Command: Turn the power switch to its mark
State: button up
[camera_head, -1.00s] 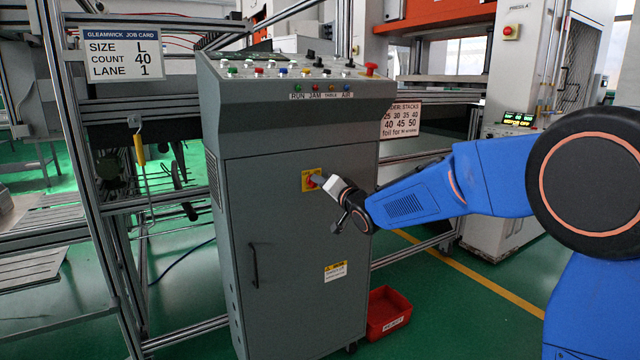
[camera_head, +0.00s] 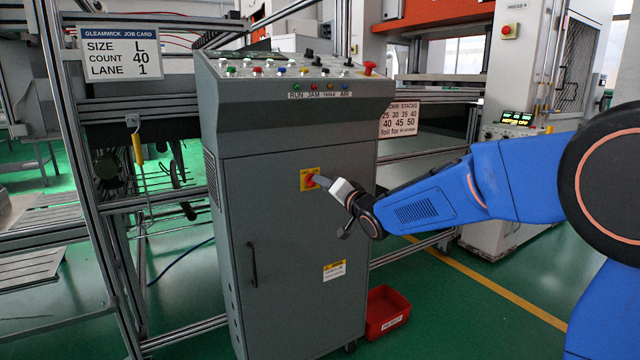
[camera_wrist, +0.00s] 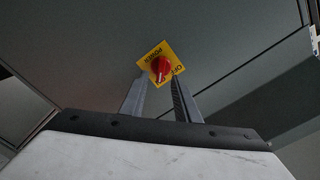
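The power switch is a red knob (camera_wrist: 160,67) on a yellow plate (camera_wrist: 150,52) on the grey cabinet's front. In the wrist view the plate looks tilted, with lettering on it, and a pale line on the knob points toward the picture's bottom. The yellow plate also shows in the head view (camera_head: 307,172). My gripper (camera_wrist: 159,82) is open, its two grey fingers apart with the knob showing between and beyond their tips. In the head view my gripper (camera_head: 319,180) is close in front of the switch. I cannot tell whether either finger touches the knob.
The grey cabinet (camera_head: 290,235) carries a sloped button panel (camera_head: 290,68) on top and a door handle (camera_head: 253,265). A red bin (camera_head: 386,312) stands on the floor at its right. A metal frame (camera_head: 90,200) is at left.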

jog(key=v, duration=1.3)
jog(key=shift+s+d, duration=0.25)
jog(key=shift+s, duration=0.1)
jog(key=s+d+f+g+h, duration=0.2)
jog(key=s+d+f+h, duration=0.25)
jog(key=s+d, duration=0.4)
jog(key=s+d+f+g+h, duration=0.25)
jog(key=s+d+h, duration=0.3)
jog(key=d, duration=0.65)
jog(key=s+d+f+g, duration=0.1)
jog(key=s+f+g, duration=0.1)
jog(key=s, duration=0.6)
jog(key=s+d+f+n+g, duration=0.1)
jog(key=s+f, duration=0.3)
jog(key=s, duration=0.4)
jog(key=s+d+f+n+g, duration=0.1)
jog(key=s+d+f+g, duration=0.1)
jog(key=s, duration=0.6)
notch_tip(320, 180, down, 2)
jog(key=shift+d+f+g, duration=0.15)
jog(key=shift+d+g, duration=0.2)
jog(key=shift+d, duration=0.3)
